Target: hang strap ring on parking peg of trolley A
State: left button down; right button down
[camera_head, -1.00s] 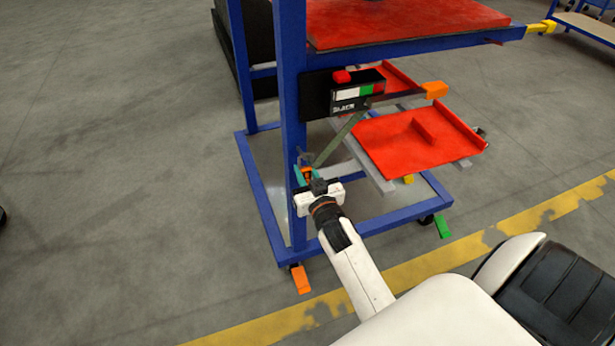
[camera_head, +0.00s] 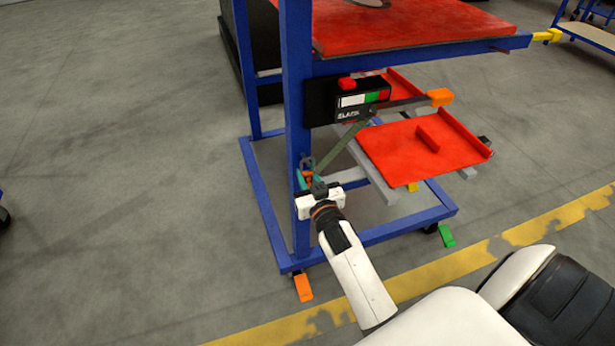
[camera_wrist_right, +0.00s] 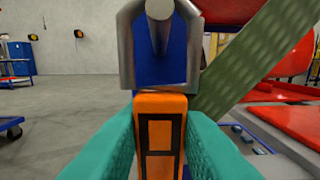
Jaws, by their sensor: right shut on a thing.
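Trolley A, taken as the blue-framed trolley (camera_head: 297,60), stands in front of me. My right gripper (camera_head: 309,180) is at its near upright, low down. In the right wrist view its teal fingers (camera_wrist_right: 160,150) are shut on an orange grip piece with black frames (camera_wrist_right: 160,103). A grey metal strap ring (camera_wrist_right: 127,55) stands above that piece. A grey peg (camera_wrist_right: 160,10) shows within the ring's outline, in front of the blue upright; I cannot tell whether it passes through. The green strap (camera_head: 340,146) runs up from beside the gripper. My left gripper is out of view.
A black box (camera_head: 350,112) marked with white, green and red is on the upright, beside an orange-ended lever (camera_head: 440,97). Red trays (camera_head: 400,155) lie to the right. An orange foot pedal (camera_head: 303,288) sticks out below.

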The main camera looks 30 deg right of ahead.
jog(key=c, duration=1.1)
grip_release()
